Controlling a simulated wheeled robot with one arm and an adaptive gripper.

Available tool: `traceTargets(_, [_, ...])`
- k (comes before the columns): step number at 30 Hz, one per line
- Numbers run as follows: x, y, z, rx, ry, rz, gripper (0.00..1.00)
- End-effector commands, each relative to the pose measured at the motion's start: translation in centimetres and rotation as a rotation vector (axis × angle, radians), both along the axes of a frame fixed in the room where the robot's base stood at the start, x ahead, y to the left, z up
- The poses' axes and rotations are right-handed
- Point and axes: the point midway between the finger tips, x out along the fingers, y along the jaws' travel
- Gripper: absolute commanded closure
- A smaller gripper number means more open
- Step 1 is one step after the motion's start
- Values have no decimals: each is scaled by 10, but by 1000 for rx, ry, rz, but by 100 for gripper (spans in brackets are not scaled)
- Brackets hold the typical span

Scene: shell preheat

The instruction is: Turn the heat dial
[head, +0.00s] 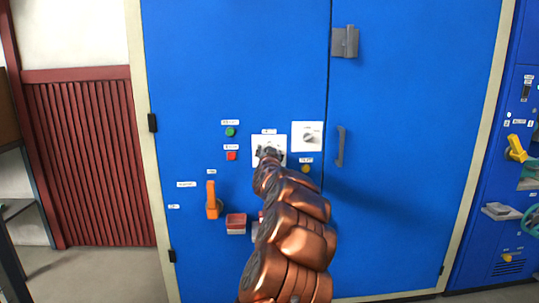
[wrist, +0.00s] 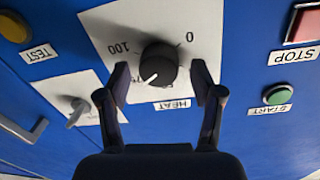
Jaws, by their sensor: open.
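The heat dial (wrist: 158,64) is a round black knob with a pale pointer mark, on a white plate (wrist: 105,22) labelled HEAT, 0 and 100. The wrist view is upside down. My gripper (wrist: 162,82) is open, with one dark finger to each side of the dial in the picture and a gap on both sides. I cannot tell if the fingertips reach as deep as the knob. In the head view my gripper (head: 268,153) is in front of the plate (head: 270,138) and mostly hides the dial.
A second white plate with a grey knob (head: 308,137) is close to the right. The green START button (head: 230,132) and red STOP button (head: 231,155) are left. An orange handle (head: 212,200) juts out lower left, and a grey door handle (head: 340,147) stands right.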

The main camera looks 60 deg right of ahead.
Motion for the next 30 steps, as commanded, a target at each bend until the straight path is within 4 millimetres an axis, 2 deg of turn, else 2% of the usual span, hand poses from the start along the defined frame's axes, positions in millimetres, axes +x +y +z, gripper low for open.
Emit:
traceTargets(13, [-4, 6, -2, 4, 0, 2, 33])
traceTargets(30, [-35, 50, 2, 0, -3, 0, 33])
